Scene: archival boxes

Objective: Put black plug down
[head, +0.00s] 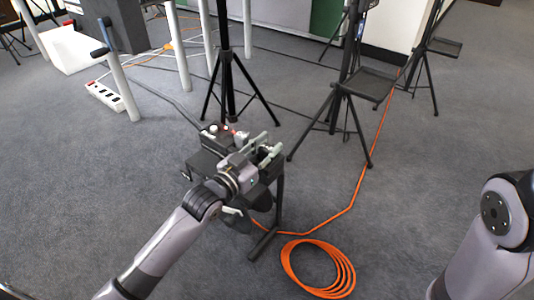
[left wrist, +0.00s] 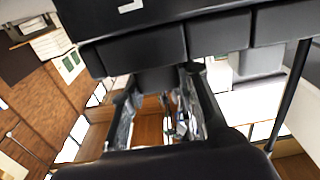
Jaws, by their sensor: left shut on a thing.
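My left gripper (head: 268,146) is over the right part of a small black stand (head: 262,180), with its pale fingers pointing up and right. In the left wrist view my left gripper (left wrist: 158,82) has its two fingers on either side of a small black block, which I take to be the black plug (left wrist: 157,80). The plug is close against a row of larger black blocks (left wrist: 215,35) across the top of that view; I cannot tell whether they touch. In the head view I cannot make out the plug. My right gripper is out of view; only part of that arm shows.
A black device (head: 215,138) with small white and red parts is at the stand's left. A coiled orange cable (head: 318,270) lies on the floor in front. Black tripods (head: 228,85) stand behind. A white power strip (head: 104,97) lies at the left. The grey carpet between is open.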

